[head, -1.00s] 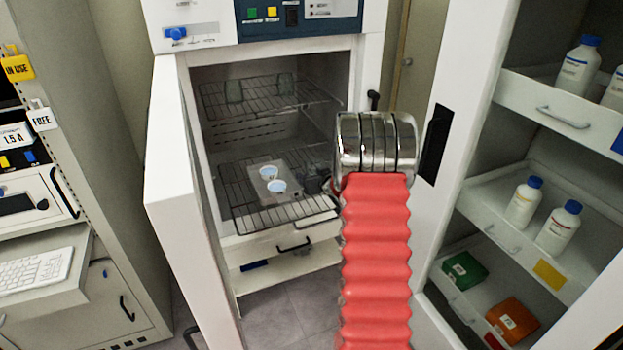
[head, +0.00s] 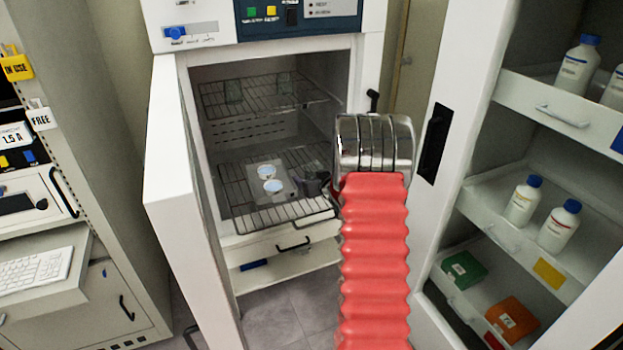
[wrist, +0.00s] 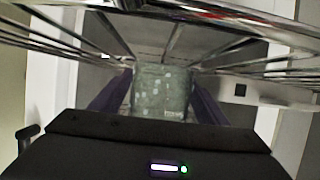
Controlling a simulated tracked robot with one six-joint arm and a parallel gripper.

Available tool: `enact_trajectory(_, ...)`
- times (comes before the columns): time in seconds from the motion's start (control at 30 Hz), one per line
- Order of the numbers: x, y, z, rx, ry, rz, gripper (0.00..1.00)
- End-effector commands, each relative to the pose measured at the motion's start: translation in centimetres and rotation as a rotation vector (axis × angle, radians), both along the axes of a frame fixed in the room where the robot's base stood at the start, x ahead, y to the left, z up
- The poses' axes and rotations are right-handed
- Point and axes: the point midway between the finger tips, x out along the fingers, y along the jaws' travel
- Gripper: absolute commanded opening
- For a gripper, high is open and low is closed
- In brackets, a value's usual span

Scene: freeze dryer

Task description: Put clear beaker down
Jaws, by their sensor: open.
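The clear beaker (wrist: 162,92) shows in the wrist view as a pale green, see-through shape between the two dark purple fingers of my gripper (wrist: 160,80). The fingers are open, one on each side of it. Whether they touch its sides I cannot tell. In the head view my gripper (head: 318,187) is a small dark shape inside the dryer chamber, by the right part of the lower wire shelf (head: 250,217). My red arm sleeve hides part of it, and I cannot make out the beaker there.
A flat tray with two pale blue round pieces (head: 273,185) is left of my gripper. Two faint glass vessels (head: 233,92) stand on the upper wire shelf (head: 262,108). The dryer door (head: 180,190) is open on the left. A cabinet with bottles (head: 559,226) stands right.

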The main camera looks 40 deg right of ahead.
Motion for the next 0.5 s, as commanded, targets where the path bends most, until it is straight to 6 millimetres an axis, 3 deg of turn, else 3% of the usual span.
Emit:
enact_trajectory(0.27,-1.1,0.3,0.7,0.0,0.0,-0.001,0.69)
enact_trajectory(0.5,-4.0,1.1,2.0,0.0,0.0,-0.001,0.69)
